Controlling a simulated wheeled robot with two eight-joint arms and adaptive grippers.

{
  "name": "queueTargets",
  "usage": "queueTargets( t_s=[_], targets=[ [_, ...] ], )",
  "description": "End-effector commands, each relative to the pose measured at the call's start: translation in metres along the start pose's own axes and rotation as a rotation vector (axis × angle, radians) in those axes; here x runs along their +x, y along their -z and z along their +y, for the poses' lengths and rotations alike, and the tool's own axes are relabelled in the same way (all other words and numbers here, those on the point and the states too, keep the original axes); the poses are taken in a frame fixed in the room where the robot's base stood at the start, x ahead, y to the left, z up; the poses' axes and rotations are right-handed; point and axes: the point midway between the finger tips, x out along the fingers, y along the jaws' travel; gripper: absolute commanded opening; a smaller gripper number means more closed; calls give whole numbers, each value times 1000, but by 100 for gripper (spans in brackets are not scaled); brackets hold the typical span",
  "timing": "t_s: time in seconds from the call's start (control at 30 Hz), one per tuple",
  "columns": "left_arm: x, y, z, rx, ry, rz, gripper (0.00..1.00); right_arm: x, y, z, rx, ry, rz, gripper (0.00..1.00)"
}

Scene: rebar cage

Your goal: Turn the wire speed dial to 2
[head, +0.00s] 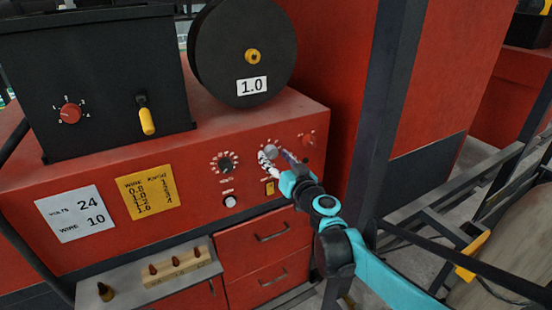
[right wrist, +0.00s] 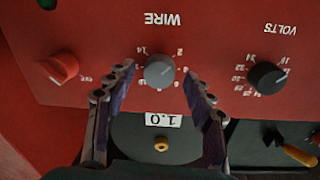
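The wire speed dial is a grey round knob (right wrist: 159,72) on the red panel, under the upside-down word WIRE in the right wrist view. It also shows as a grey knob (head: 271,151) in the head view, partly hidden by my gripper. My right gripper (right wrist: 160,78) is open, with one finger on each side of the grey knob and a gap on both sides. In the head view the right gripper (head: 272,163) is at the panel front. I cannot read which number the knob points to. My left gripper is not in view.
A black VOLTS knob (right wrist: 267,77) and a red knob (right wrist: 58,69) flank the grey one. A white card (head: 75,213) reads VOLTS 24, WIRE 10. A yellow chart (head: 147,192) hangs beside it. A black spool (head: 225,50) marked 1.0 stands on top. A dark post (head: 375,110) stands right.

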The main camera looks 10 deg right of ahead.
Motion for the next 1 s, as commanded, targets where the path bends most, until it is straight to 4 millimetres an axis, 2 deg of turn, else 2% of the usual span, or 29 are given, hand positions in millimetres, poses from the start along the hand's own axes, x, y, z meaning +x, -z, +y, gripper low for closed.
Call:
queueTargets(
  t_s=[0.17, 0.27, 0.5, 0.7, 0.83, 1.0],
  targets=[
    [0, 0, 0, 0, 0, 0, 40, -3, 1, 0, 1, -1, 0, 53],
    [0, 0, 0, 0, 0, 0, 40, -14, 1, 1, 1, -2, 1, 53],
    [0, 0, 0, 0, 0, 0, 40, -65, 0, 1, 1, -3, 1, 53],
    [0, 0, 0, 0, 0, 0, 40, -101, 0, 0, 0, -2, 0, 53],
    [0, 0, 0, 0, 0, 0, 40, -114, 0, 0, 0, -1, 0, 53],
    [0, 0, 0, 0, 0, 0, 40, -120, 0, 0, 0, 0, 0, 53]
  ],
)
